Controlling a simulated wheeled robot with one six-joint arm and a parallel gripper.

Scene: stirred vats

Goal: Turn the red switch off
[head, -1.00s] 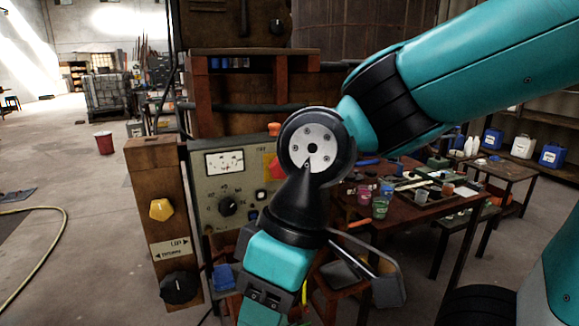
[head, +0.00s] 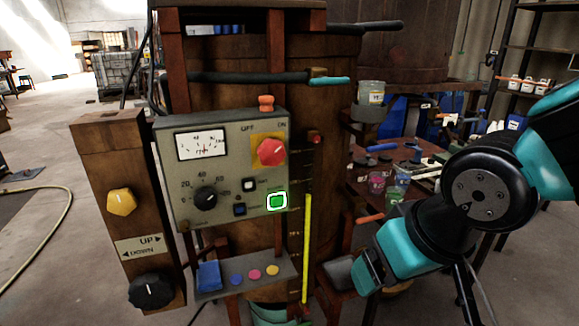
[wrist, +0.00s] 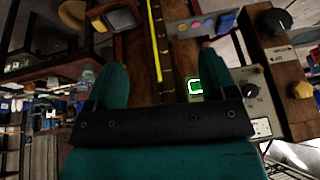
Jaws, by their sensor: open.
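The red switch (head: 270,152) is a round knob on a yellow plate at the upper right of the grey control panel (head: 235,126). OFF is printed at its upper left and ON at its upper right. Its pointer seems to lean toward ON, but it is small. My gripper (head: 368,272) is to the right of the panel and lower than the switch, apart from both. In the wrist view my gripper (wrist: 162,72) has its two teal fingers wide apart with nothing between them. I cannot make out the red switch there; my gripper body covers part of the panel.
A lit green button (head: 277,201) and a black dial (head: 206,198) are below the switch. A small shelf (head: 240,276) juts out under the panel. A wooden post with a yellow knob (head: 121,201) stands left. A cluttered table (head: 356,184) stands behind my arm.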

